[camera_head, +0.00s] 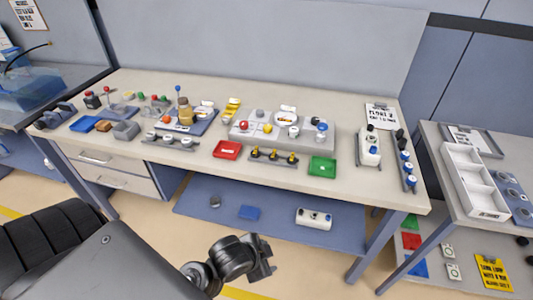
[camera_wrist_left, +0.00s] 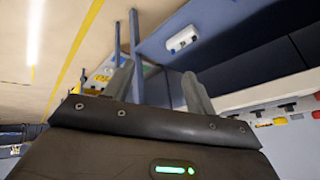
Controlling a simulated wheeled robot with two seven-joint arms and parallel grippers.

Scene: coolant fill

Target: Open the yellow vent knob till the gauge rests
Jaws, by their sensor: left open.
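A yellow knob (camera_head: 267,128), which looks like the vent knob, sits on a grey panel unit (camera_head: 255,137) at the middle of the bench. A red knob (camera_head: 244,125) is left of it. A round white dial (camera_head: 286,119), probably the gauge, stands just behind and right of it; its reading is too small to tell. My left gripper (camera_head: 265,262) is low in front of the bench, well apart from the panel. Its two fingers are spread and empty in the left wrist view (camera_wrist_left: 163,88). My right gripper is not in view.
A lower shelf (camera_head: 270,228) juts out under the bench. A side table (camera_head: 452,205) stands at right.

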